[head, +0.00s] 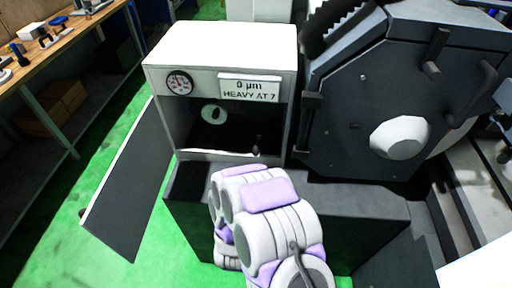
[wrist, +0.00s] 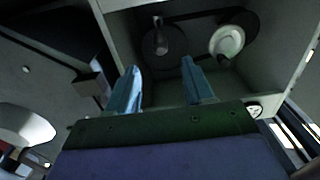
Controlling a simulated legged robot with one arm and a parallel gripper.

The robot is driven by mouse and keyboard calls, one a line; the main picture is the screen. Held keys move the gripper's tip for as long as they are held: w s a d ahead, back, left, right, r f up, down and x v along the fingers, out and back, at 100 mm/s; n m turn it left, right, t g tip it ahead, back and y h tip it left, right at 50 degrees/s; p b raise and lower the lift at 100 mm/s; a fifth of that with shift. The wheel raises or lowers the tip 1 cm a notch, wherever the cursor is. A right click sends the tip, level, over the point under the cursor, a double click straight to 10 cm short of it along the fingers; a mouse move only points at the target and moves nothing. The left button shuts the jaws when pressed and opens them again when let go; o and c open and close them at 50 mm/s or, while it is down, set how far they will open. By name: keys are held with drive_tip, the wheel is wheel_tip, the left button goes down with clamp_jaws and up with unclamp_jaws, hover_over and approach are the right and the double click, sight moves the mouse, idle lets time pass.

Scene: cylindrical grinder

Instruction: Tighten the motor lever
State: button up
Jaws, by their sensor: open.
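The motor lever appears to be the short dark peg (head: 257,145) low at the right inside the open white cabinet (head: 219,45). In the wrist view, which is upside down, a cylindrical peg (wrist: 158,36) stands out from a dark disc. A belt runs from that disc around a pale pulley (wrist: 228,41), which also shows in the head view (head: 213,115). My gripper (wrist: 161,80) has its two blue fingers apart with nothing between them. The peg is beyond the fingertips, roughly in line with the gap. My arm hides the gripper in the head view.
A dial gauge (head: 179,83) and a sign reading "0 µm HEAVY AT 7" (head: 249,89) are above the cabinet opening. The dark open door (head: 131,181) hangs at left. The large grey grinder housing (head: 400,90) stands close at right. Green floor (head: 60,235) is clear at left.

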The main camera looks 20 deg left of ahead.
sight(257, 146)
drive_tip(key=b+x, duration=0.2)
drive_tip(key=x, duration=1.4)
drive_tip(key=shift+d+r+b, duration=0.1)
drive_tip(key=shift+b, duration=0.25)
clamp_jaws()
